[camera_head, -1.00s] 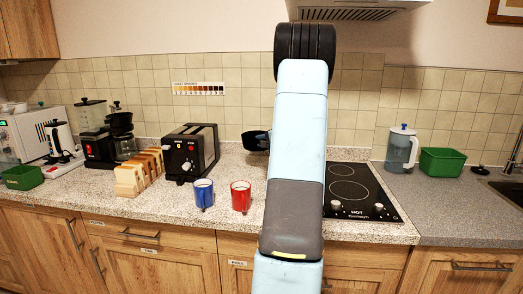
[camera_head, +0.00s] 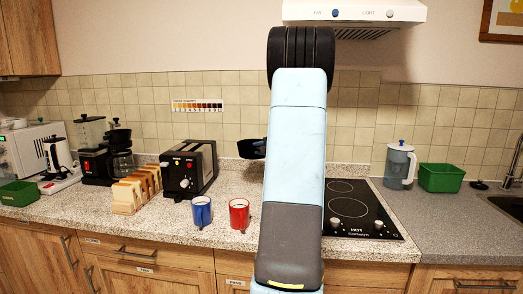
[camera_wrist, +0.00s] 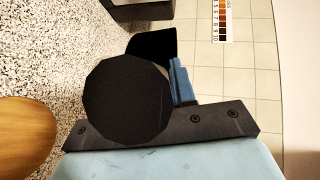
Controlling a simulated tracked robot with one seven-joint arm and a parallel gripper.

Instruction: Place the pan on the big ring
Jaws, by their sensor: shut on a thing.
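The dark pan (camera_head: 252,148) shows just left of my arm in the head view, in front of the tiled wall and right of the toaster. The arm hides most of it. In the wrist view a black rounded end (camera_wrist: 127,100), probably the pan's handle, fills the middle, with a dark part behind it. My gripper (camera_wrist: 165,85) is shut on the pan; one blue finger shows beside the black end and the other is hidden. The black hob (camera_head: 375,208) lies right of the arm. Its nearer ring (camera_head: 348,207) looks bigger than the farther ring (camera_head: 340,186).
A blue mug (camera_head: 201,212) and a red mug (camera_head: 239,214) stand at the counter's front, left of the arm. The black toaster (camera_head: 188,170) and a toast rack (camera_head: 137,190) stand behind them. A jug (camera_head: 400,165) and green bin (camera_head: 440,178) stand right of the hob. The hood (camera_head: 355,11) hangs above.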

